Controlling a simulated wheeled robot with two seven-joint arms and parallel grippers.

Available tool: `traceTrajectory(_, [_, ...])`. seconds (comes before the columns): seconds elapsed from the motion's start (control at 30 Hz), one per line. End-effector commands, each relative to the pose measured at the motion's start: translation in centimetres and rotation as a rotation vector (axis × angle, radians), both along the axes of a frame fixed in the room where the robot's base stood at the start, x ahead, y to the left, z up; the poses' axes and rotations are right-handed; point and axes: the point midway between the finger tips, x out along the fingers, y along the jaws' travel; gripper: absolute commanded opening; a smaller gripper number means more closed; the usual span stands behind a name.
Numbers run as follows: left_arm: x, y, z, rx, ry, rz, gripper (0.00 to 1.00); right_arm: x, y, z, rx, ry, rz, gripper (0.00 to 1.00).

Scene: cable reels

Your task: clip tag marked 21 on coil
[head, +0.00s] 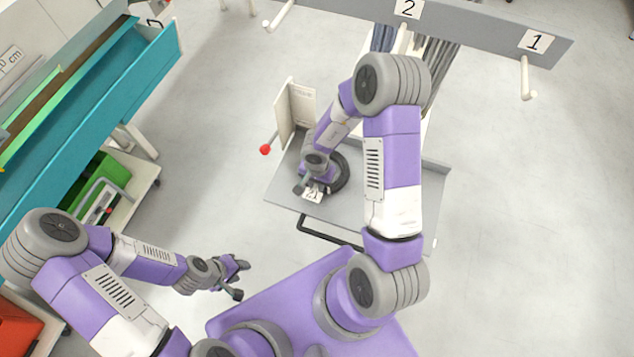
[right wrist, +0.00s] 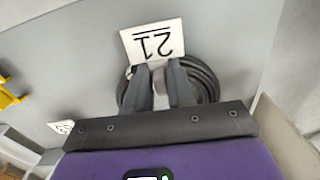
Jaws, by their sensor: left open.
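The white tag marked 21 (right wrist: 152,42) is at the fingertips of my right gripper (right wrist: 153,70), its number upside down in the right wrist view. In the head view the tag (head: 313,193) is partly covered by my right gripper (head: 307,188). A dark coil (right wrist: 205,75) lies on the grey tray, behind and beside the fingers; it also shows in the head view (head: 340,172). The fingers stand a little apart; whether they grip the tag or it is fastened to the coil is unclear. My left gripper (head: 237,280) is open and empty, away from the tray.
The grey tray (head: 410,185) has an upright panel (head: 301,105), a red-knobbed rod (head: 266,149) and a dark front handle (head: 325,235). A rail with pegs marked 2 and 1 (head: 480,30) stands behind. A teal trough (head: 100,95) and green bin (head: 100,180) are left.

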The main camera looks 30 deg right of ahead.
Motion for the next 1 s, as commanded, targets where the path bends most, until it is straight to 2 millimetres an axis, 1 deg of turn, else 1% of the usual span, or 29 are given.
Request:
traceTrajectory(0.03, [0.0, 0.0, -0.22, 0.0, 0.0, 0.0, 0.43, -0.73, 0.16, -0.92, 0.009, 0.02, -0.003, 0.29])
traceTrajectory(0.1, [0.0, 0.0, -0.23, 0.0, 0.0, 0.0, 0.43, -0.76, 0.15, -0.94, 0.008, 0.02, -0.003, 0.39])
traceTrajectory(0.2, [0.0, -0.01, -0.24, 0.0, 0.0, 0.0, 0.43, -0.87, 0.05, -0.97, 0.006, 0.024, -0.004, 0.52])
traceTrajectory(0.57, [0.0, 0.0, -0.25, 0.0, 0.0, 0.0, 0.43, -1.0, -0.14, -1.02, 0.001, 0.028, -0.004, 0.52])
traceTrajectory(0.6, [0.0, -0.01, -0.24, 0.0, 0.0, 0.0, 0.43, -1.0, -0.15, -1.02, 0.0, 0.029, -0.004, 0.41])
traceTrajectory(0.7, [0.0, 0.0, -0.25, 0.0, 0.0, 0.0, 0.43, -1.01, -0.15, -1.02, 0.0, 0.029, -0.004, 0.53])
traceTrajectory(0.8, [0.0, 0.0, -0.25, 0.0, 0.0, 0.0, 0.43, -1.02, -0.17, -1.02, -0.001, 0.03, -0.004, 0.55])
traceTrajectory(1.0, [0.0, -0.01, -0.24, 0.0, 0.0, 0.0, 0.43, -1.04, -0.19, -1.02, -0.003, 0.031, -0.004, 0.56])
